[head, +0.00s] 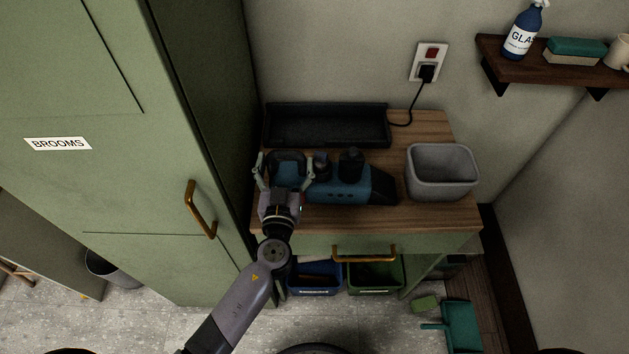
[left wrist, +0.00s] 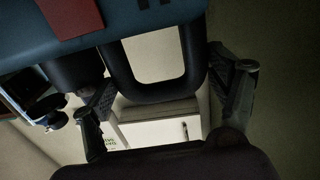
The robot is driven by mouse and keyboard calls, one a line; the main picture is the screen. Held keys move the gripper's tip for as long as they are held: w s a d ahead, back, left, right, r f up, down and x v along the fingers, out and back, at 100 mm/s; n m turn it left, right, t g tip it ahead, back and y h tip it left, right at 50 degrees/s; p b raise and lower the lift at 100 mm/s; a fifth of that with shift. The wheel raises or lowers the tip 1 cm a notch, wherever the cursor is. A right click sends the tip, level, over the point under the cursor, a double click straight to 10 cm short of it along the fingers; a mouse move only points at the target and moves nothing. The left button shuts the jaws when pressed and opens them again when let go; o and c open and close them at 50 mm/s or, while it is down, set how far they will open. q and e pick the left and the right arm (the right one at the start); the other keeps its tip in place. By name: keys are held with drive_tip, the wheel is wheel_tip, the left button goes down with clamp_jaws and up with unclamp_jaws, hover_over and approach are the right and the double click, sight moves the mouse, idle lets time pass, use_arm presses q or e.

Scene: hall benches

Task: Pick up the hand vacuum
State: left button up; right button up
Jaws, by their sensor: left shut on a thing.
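The hand vacuum (head: 338,187) has a blue body and a dark nozzle pointing right. It shows over the wooden top of the bench in the head view; whether it touches the top I cannot tell. My left gripper (head: 284,176) is shut on it at its left end, by the dark handle. In the left wrist view the blue body of the vacuum (left wrist: 130,30) crosses the top, and its dark handle loop (left wrist: 150,90) lies between the fingers of my left gripper (left wrist: 168,100). My right gripper is not in view.
A black tray (head: 325,143) lies behind the vacuum. A grey bin (head: 441,185) stands at the right of the bench top (head: 400,218). A cable runs to a wall socket (head: 428,62). A green cabinet (head: 150,200) stands close at left. Blue and green crates (head: 374,287) sit below.

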use_arm(q)
drive_tip(key=shift+a, duration=0.1)
drive_tip(key=c, duration=0.7)
drive_tip(key=shift+o, duration=0.2)
drive_tip(key=shift+w+r, duration=0.15)
drive_tip(key=shift+r, duration=0.15)
wheel_tip(320, 180, up, 20)
drive_tip(key=p, duration=0.3)
